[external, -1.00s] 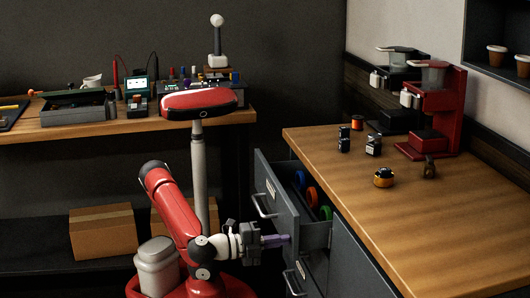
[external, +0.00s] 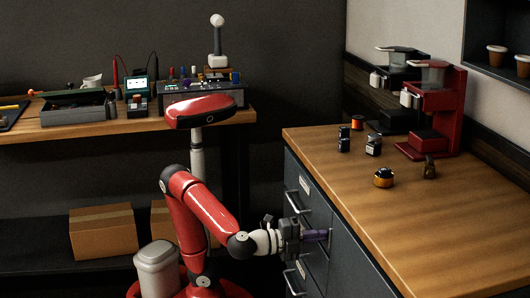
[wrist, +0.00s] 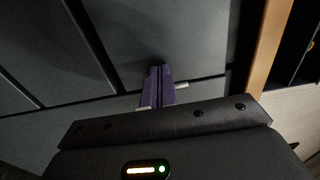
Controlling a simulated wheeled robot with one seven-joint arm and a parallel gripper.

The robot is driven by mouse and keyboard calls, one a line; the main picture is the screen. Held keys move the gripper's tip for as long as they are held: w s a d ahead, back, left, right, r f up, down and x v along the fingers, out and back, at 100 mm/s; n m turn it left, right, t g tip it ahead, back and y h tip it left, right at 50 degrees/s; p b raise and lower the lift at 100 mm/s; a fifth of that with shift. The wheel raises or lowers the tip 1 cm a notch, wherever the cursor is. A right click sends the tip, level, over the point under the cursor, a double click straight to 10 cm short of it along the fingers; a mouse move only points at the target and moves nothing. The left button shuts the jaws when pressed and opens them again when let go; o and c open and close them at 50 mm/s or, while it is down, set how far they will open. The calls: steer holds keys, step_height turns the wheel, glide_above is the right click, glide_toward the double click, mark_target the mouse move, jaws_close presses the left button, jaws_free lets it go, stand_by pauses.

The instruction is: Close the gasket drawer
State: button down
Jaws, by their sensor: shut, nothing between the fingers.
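The gasket drawer (external: 306,199) is the top drawer of the dark grey cabinet. Its front looks flush or nearly flush with the cabinet face, and its contents are hidden. My gripper (external: 324,235) is at the drawer front, with its purple fingers shut and empty. In the wrist view the shut fingers (wrist: 160,84) point at a dark grey panel (wrist: 165,35), at or very near its surface. I cannot tell whether they touch it.
The wooden counter (external: 450,230) above the drawers holds several small parts, a red brewer (external: 437,105) and a dark brewer (external: 395,85). A lower drawer handle (external: 292,282) sticks out below my gripper. A workbench (external: 60,131) stands at the back left.

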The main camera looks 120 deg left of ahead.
steer(key=shift+w+a+r, duration=0.2)
steer(key=shift+w+a, duration=0.05)
steer(key=shift+a, duration=0.1)
steer(key=v, duration=1.5)
steer(key=s+a+f+n+g+h, duration=0.2)
steer(key=s+a+f+g, duration=0.1)
steer(key=a+f, duration=0.3)
steer(key=s+a+f+n+g+h, duration=0.2)
steer(key=s+a+f+g, duration=0.1)
steer(key=a+f, duration=0.3)
steer(key=s+a+f+n+g+h, duration=0.1)
steer(key=s+f+n+h, duration=0.2)
steer(key=f+h, duration=0.15)
steer(key=s+a+f+n+h, duration=0.1)
steer(key=s+f+n+h, duration=0.1)
steer(key=f+h, duration=0.25)
step_height(320, 180, up, 13)
steer(key=p, duration=1.3)
steer(key=shift+d+f, duration=0.2)
steer(key=shift+f, duration=0.05)
steer(key=shift+s, duration=0.15)
